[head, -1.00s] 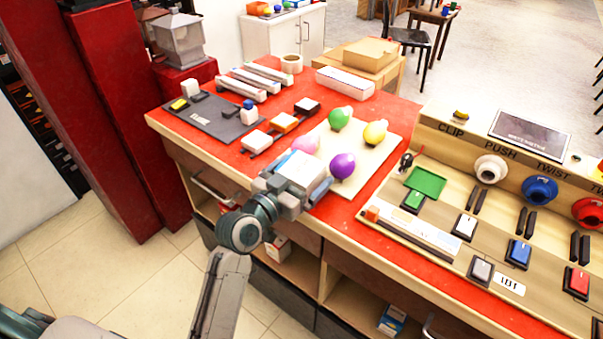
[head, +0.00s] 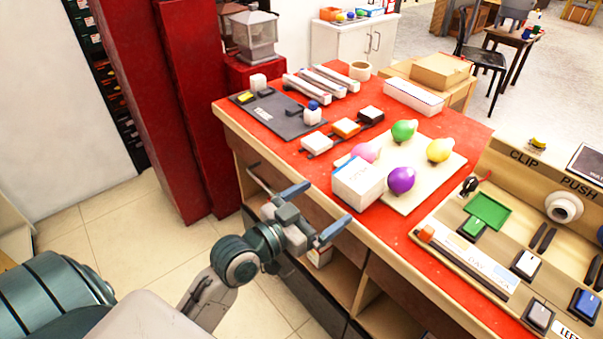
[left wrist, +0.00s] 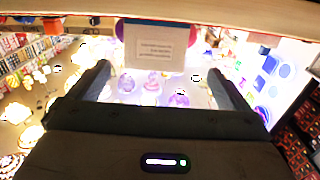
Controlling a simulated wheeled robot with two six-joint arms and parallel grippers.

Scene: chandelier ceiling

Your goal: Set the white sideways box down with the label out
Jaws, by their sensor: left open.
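The white box (head: 358,184) rests on the red table top near its front edge, at the near left corner of a beige board (head: 424,196). Faint print shows on its side facing the table edge. In the left wrist view the box (left wrist: 156,46) shows its face with a printed label toward the gripper. My left gripper (head: 330,203) is open and empty, in front of the table edge and apart from the box. Its fingers also show in the left wrist view (left wrist: 158,80), on either side below the box. My right gripper is not in view.
Purple (head: 401,179), pink (head: 364,152), green (head: 404,130) and yellow (head: 440,149) bulb-like things stand on the board, close to the box. A dark tray (head: 278,116) lies at the back left. A panel with buttons (head: 520,250) stands at the right. Open shelves are under the table.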

